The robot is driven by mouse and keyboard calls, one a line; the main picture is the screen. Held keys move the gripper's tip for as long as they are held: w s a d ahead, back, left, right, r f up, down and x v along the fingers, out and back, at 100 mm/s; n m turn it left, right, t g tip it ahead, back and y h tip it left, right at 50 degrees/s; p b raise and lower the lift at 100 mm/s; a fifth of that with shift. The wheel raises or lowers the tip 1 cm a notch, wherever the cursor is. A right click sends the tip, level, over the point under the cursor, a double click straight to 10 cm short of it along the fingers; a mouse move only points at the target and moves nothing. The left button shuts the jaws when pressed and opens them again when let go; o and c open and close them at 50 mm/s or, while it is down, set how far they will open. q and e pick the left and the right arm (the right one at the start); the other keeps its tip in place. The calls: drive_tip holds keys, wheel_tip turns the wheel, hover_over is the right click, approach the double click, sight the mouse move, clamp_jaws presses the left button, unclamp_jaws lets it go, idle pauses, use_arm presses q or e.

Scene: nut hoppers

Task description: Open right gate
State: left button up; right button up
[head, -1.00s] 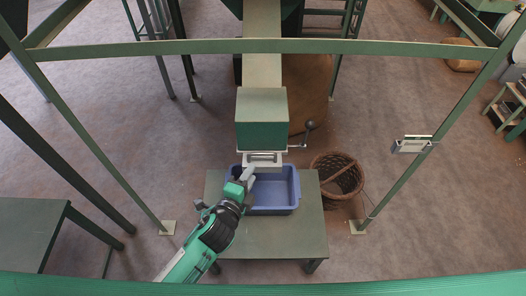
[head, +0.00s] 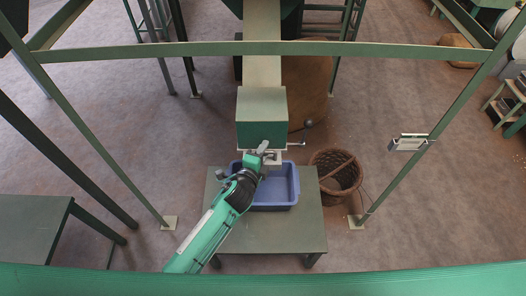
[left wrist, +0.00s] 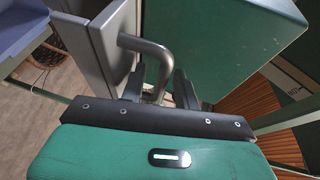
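The gate is a pale plate (head: 276,159) at the front of the green hopper box (head: 262,105), above a blue bin. In the left wrist view the grey plate (left wrist: 112,48) carries a bent metal bar handle (left wrist: 158,52). My left gripper (head: 264,152) is at the gate and hides part of it in the head view. In the left wrist view its two dark fingers (left wrist: 158,90) stand apart on either side of the handle, with gaps beside the bar. Whether the plate has slid is hidden. My right gripper is not in view.
The blue bin (head: 292,203) stands on a small green table (head: 285,236) under the hopper, looking empty. A lever with a dark ball knob (head: 308,123) sticks out right of the box. A wicker basket (head: 337,175) is right of the table. A green frame post (head: 425,146) rises farther right.

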use_arm(q)
drive_tip(key=shift+c, duration=0.4)
clamp_jaws()
drive_tip(key=shift+s+f, duration=0.1)
drive_tip(key=shift+s, duration=0.45)
drive_tip(key=s, duration=0.9)
drive_tip(key=shift+s, duration=0.35)
drive_tip(key=shift+o, duration=0.4)
unclamp_jaws()
